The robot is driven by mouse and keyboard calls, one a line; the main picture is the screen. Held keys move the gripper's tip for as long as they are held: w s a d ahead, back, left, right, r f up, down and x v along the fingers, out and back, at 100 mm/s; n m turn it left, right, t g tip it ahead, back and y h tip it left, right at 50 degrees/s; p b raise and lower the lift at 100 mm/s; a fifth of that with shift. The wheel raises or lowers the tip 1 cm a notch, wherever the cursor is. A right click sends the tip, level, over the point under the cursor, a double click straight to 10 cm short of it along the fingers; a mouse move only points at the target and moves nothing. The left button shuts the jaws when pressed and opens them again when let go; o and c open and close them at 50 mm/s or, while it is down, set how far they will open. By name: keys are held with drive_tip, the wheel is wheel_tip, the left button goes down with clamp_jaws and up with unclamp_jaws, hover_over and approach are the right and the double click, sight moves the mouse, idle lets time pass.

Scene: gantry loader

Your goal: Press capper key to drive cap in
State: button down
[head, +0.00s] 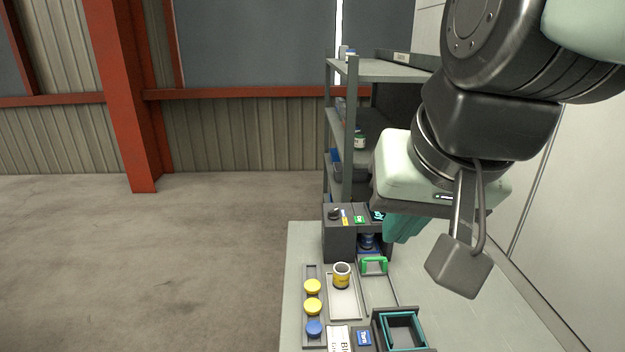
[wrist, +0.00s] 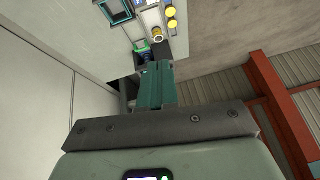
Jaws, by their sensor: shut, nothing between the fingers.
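The capper (head: 338,242) is a dark box at the back of the bench in the head view. Its top carries a black knob (head: 334,214), a yellow label, a small green key (head: 359,219) and a small lit display (head: 377,214). A blue item (head: 367,241) stands in its opening, partly shaded; I cannot tell how its cap sits. My gripper (head: 398,232) has teal fingers, shut and empty, just right of the capper's top. In the wrist view the fingers (wrist: 157,68) hide part of the capper.
On the bench are an open yellow-labelled jar (head: 341,276) on a pale tray, two yellow caps (head: 313,287) and a blue cap (head: 314,328) in a rack, and a teal-rimmed bin (head: 403,318). A grey shelf unit (head: 350,120) stands behind. A wall lies to the right.

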drive_tip(key=w+a+r+m+y, duration=0.2)
drive_tip(key=w+m, duration=0.4)
drive_tip(key=w, duration=0.8)
drive_tip(key=m+t+h, duration=0.1)
drive_tip(key=m+t, duration=0.2)
drive_tip(key=m, duration=1.5)
hover_over(360, 221)
wheel_tip(360, 221, down, 22)
drive_tip(key=shift+w+r, duration=0.1)
drive_tip(key=shift+r, duration=0.1)
drive_tip(key=shift+f, duration=4.4)
drive_tip(key=shift+f, duration=0.15)
drive_tip(key=shift+f, duration=0.3)
